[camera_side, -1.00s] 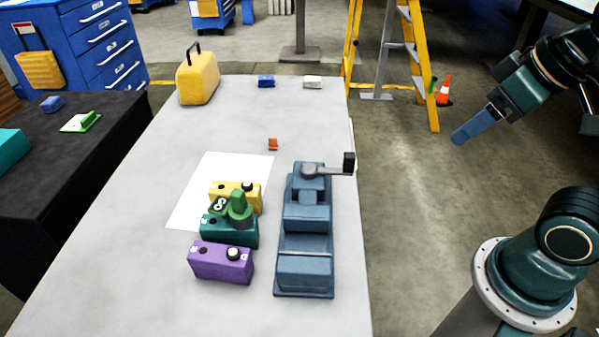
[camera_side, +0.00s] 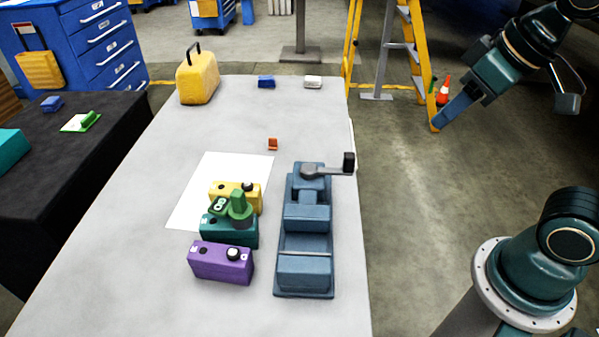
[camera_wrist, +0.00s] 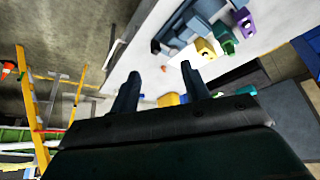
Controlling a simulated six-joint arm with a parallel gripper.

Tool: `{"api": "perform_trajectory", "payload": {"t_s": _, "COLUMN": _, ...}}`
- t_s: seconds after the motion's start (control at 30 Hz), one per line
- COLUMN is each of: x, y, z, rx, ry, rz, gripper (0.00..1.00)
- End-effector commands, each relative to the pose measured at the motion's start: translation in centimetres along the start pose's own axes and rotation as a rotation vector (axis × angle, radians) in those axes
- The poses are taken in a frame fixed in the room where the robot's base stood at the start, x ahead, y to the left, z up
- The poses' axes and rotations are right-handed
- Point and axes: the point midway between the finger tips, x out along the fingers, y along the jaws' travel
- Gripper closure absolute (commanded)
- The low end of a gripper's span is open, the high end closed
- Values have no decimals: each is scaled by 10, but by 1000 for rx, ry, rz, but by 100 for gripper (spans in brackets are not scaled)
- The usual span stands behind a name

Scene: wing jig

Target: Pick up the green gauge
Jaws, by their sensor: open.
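A green gauge-like piece (camera_side: 240,208), with an upright knob and a part with two round holes, sits on or against the teal block (camera_side: 230,232) on the grey table. Another green piece (camera_side: 88,120) with a white part lies on the black table at left; I cannot tell for sure which is the gauge. My gripper (camera_side: 438,124) is in the air right of the grey table, well away from both. In the wrist view my gripper (camera_wrist: 157,74) has its two fingers apart with nothing between them.
A yellow block (camera_side: 224,190) and a purple block (camera_side: 220,262) flank the teal one. A blue vise (camera_side: 305,240) with a handle stands right of them. A small orange piece (camera_side: 272,144) and a yellow case (camera_side: 198,80) lie farther back. A yellow ladder (camera_side: 420,75) stands behind my arm.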

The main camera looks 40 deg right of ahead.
Motion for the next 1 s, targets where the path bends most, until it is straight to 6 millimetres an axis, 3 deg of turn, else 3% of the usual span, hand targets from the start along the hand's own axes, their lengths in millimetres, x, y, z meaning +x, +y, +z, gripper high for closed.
{"api": "perform_trajectory", "payload": {"t_s": 0.5, "x": 52, "y": -68, "z": -100, "rx": -184, "ry": -43, "rz": -90, "gripper": 54}}
{"api": "perform_trajectory", "payload": {"t_s": 0.8, "x": 101, "y": -128, "z": -140, "rx": -291, "ry": -65, "rz": -139, "gripper": 54}}
{"api": "perform_trajectory", "payload": {"t_s": 1.0, "x": 136, "y": -172, "z": -155, "rx": -359, "ry": -78, "rz": -168, "gripper": 54}}
